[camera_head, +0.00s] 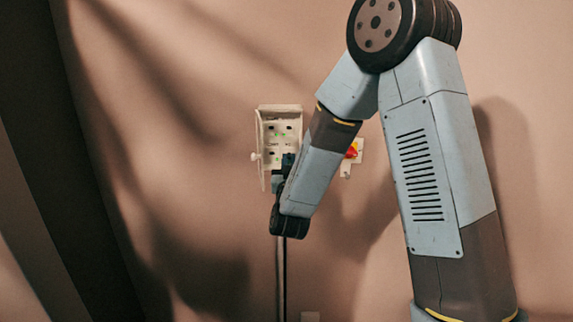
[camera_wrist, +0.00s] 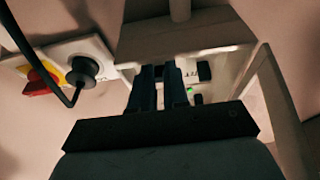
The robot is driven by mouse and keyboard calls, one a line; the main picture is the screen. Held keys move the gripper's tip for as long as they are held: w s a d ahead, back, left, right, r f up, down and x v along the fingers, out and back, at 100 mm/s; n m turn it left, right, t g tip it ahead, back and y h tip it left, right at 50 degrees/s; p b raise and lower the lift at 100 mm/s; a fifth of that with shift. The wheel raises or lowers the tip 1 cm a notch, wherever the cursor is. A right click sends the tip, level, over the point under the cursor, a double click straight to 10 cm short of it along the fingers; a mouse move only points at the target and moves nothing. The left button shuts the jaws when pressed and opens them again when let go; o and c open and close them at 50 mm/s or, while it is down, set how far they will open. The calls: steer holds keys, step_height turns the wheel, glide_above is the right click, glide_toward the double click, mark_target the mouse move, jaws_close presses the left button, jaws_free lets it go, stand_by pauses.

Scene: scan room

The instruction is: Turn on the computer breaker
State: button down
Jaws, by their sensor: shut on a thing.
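A pale breaker box (camera_head: 295,111) is on the wall with its cover (camera_head: 262,150) swung open to the left. Inside are dark breaker switches (camera_head: 271,128) and small green lights (camera_head: 280,135); the labels are too small to read. My gripper (camera_head: 288,160) reaches into the lower part of the box. In the wrist view its two dark fingers (camera_wrist: 158,88) are close together inside the box and shut on a switch, which they mostly hide. Beside them are black switches (camera_wrist: 204,71) and a lit green light (camera_wrist: 189,90).
A red and yellow rotary switch (camera_head: 351,152) is on the wall right of the box; it also shows at left in the wrist view (camera_wrist: 38,80), near a black plug (camera_wrist: 83,70) with a cable. A vertical pipe (camera_head: 281,275) runs below the box.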

steer(key=r+g, duration=0.1)
steer(key=g, duration=0.2)
steer(key=shift+s+a+r, duration=0.1)
steer(key=shift+s+r, duration=0.05)
steer(key=shift+r, duration=0.05)
steer(key=shift+r+g, duration=0.25)
steer(key=shift+g, duration=0.6)
steer(key=shift+r+g, duration=0.25)
steer(key=shift+g, duration=0.6)
steer(key=c, duration=1.4)
jaws_free()
steer(key=v, duration=1.3)
steer(key=shift+s+r, duration=0.2)
steer(key=shift+r, duration=0.1)
